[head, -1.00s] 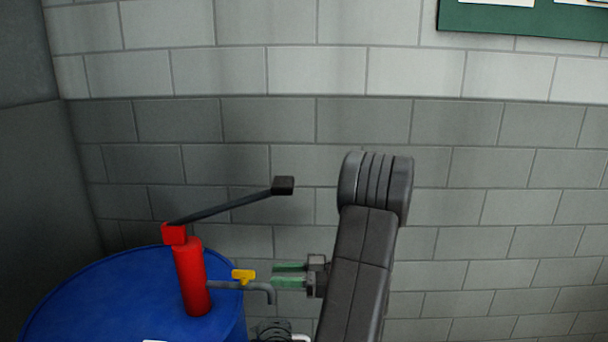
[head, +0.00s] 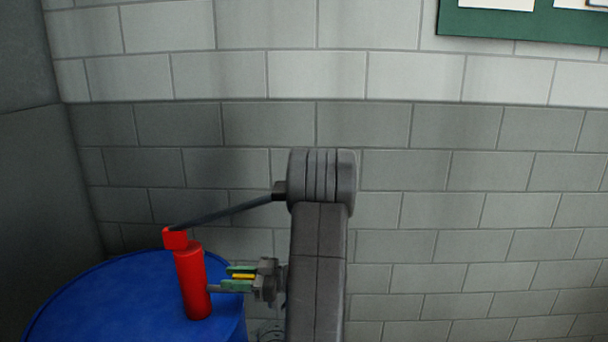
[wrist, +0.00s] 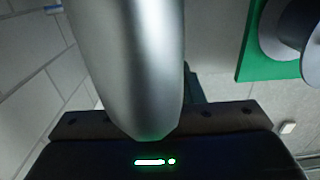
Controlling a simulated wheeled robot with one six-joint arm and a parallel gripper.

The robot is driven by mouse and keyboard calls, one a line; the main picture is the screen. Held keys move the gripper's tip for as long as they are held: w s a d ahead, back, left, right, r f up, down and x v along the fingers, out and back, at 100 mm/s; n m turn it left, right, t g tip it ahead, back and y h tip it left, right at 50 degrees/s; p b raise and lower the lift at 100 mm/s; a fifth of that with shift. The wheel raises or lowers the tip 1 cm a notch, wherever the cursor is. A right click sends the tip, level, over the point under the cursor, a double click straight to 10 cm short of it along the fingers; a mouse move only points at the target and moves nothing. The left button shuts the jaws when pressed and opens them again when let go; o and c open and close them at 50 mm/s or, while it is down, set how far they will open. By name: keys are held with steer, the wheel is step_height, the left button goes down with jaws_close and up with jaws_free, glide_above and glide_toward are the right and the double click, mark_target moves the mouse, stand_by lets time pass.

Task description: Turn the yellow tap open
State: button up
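The yellow tap handle (head: 243,276) is on a thin grey spout (head: 216,289) that comes out of a red pump (head: 192,282). My gripper (head: 238,278) has come in from the right, and its two green fingers lie one above and one below the yellow handle in the head view. The fingers stand apart about as widely as before, so it looks open around the handle. I cannot tell whether either finger touches it. The spout's bent end is hidden behind my gripper. The tap cannot be made out in the wrist view.
The pump stands on a blue drum (head: 90,305). Its dark lever (head: 230,212) slopes up to a black grip right beside my arm in the picture. A grey block wall (head: 440,180) is behind, with a green board (head: 520,18) at the top right.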

steer(key=m+t, duration=0.1)
steer(key=t, duration=0.1)
steer(key=m+t+h, duration=0.1)
steer(key=t, duration=0.1)
steer(key=m+t, duration=0.2)
steer(key=shift+w+d, duration=0.15)
steer(key=shift+w, duration=0.1)
steer(key=b+v, duration=0.1)
steer(key=v, duration=1.3)
steer(key=shift+s+t+h+b, duration=0.15)
steer(key=shift+t+h+b, duration=0.15)
steer(key=shift+t, duration=0.1)
steer(key=shift+r, duration=0.15)
